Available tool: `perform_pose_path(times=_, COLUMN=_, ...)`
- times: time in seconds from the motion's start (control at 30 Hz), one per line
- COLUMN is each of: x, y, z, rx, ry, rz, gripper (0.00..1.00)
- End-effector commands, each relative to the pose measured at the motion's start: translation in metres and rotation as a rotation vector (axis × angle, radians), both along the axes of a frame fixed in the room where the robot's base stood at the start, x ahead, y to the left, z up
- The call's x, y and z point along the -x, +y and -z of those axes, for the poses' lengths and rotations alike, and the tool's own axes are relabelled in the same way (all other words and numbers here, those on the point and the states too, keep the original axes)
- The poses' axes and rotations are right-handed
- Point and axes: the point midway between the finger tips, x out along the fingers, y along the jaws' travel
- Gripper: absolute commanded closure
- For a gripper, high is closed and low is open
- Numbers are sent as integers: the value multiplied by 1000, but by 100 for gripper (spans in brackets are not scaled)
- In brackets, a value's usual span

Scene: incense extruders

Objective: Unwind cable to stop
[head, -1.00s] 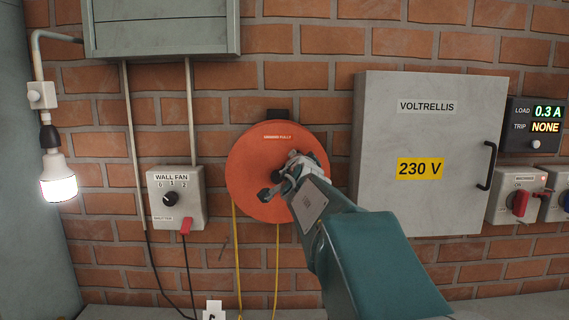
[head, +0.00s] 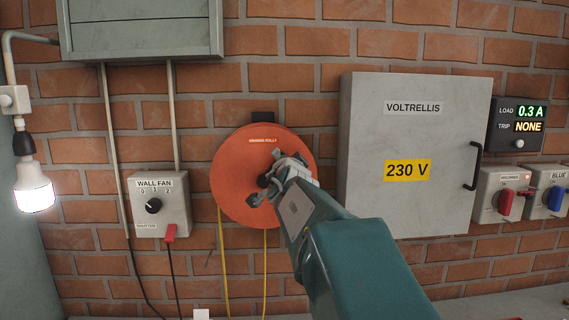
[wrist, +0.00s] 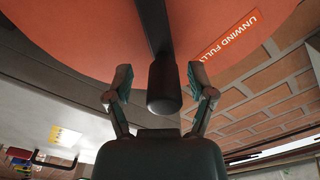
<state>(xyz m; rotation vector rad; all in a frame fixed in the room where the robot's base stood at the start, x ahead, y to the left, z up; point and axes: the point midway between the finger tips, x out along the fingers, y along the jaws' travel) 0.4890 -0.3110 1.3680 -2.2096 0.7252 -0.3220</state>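An orange cable reel (head: 240,195) with an "UNWIND FULLY" label is mounted on the brick wall. Yellow cable (head: 223,265) hangs from it in two lines. In the wrist view, the orange reel face (wrist: 75,45) fills the top, crossed by a dark crank arm that ends in a black handle (wrist: 165,88). My gripper (wrist: 160,82) has one finger on each side of this handle, with a visible gap on both sides. In the head view, my gripper (head: 263,176) is in front of the reel's middle and hides part of it.
A grey "VOLTRELLIS" 230 V cabinet (head: 410,135) stands close right of the reel. Further right are a load display (head: 518,122) and switches with red (head: 505,202) and blue knobs (head: 556,199). A wall fan switch (head: 158,205) and lit bulb (head: 34,188) are left.

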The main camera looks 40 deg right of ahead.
Motion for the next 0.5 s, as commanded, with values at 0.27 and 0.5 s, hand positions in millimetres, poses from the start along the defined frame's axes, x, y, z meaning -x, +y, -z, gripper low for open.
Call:
perform_pose_path(times=0.27, x=6, y=5, z=1, rx=-2, ry=0, rz=-1, gripper=29)
perform_pose_path(times=0.5, x=36, y=26, z=1, rx=-2, ry=-2, rz=-1, gripper=29)
